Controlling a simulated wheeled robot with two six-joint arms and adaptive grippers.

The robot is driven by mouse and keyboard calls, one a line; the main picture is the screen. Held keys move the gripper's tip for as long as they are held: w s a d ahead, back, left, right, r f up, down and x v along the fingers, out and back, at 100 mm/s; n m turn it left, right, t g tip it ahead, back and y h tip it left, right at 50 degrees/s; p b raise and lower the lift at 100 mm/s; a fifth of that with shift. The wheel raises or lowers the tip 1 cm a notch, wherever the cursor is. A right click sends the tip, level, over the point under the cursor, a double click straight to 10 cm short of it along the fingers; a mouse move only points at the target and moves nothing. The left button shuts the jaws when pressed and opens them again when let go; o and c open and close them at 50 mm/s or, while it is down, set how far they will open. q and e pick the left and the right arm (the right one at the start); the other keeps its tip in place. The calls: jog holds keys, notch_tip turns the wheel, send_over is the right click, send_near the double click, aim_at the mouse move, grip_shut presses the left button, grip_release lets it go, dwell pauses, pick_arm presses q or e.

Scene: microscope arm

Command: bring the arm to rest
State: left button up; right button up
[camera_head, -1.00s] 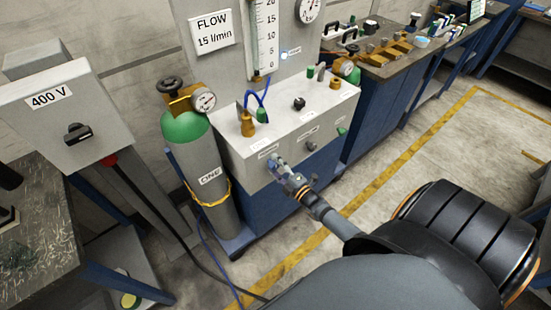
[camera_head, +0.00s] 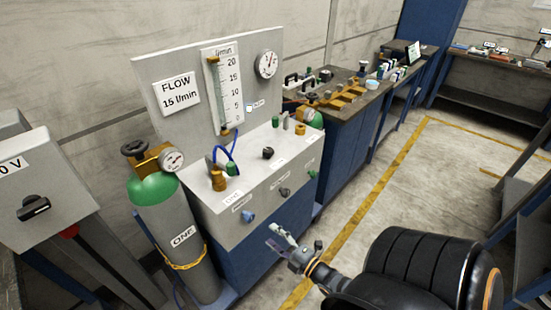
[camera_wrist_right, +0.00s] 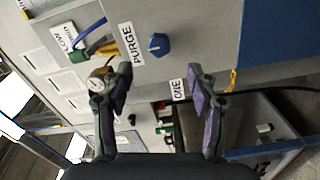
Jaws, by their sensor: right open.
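My right gripper (camera_head: 283,238) is open and empty, in front of the grey control panel (camera_head: 265,183) and apart from it. In the right wrist view its two fingers (camera_wrist_right: 158,88) stand wide apart with nothing between them. The blue knob (camera_head: 248,216) on the panel's front face is up and left of the fingertips; in the wrist view the blue knob (camera_wrist_right: 158,45) sits beside the PURGE label, beyond the fingers. My left gripper is not in view.
A green-topped gas cylinder (camera_head: 165,225) with a gauge stands left of the panel. A grey switch box (camera_head: 45,190) is at the far left. A workbench (camera_head: 345,95) with brass parts stands behind. The floor at the right, crossed by a yellow line (camera_head: 375,185), is open.

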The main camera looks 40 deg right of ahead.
jog(key=shift+s, duration=0.15)
dwell(0.4)
jog(key=s+d+f+m+g+h, duration=0.1)
jog(key=s+f+m+g, duration=0.35)
jog(key=f, duration=0.85)
jog(key=s+d+f+m+g+h, duration=0.1)
jog(key=s+f+m+g, duration=0.4)
jog(key=f, duration=0.7)
jog(key=s+a+f+m+g, duration=0.3)
jog(key=s+f, duration=0.3)
jog(key=s, duration=0.4)
jog(key=s+a+f+m+g, duration=0.3)
jog(key=s+f, duration=0.3)
jog(key=s, duration=0.4)
jog(key=shift+a+g, duration=0.65)
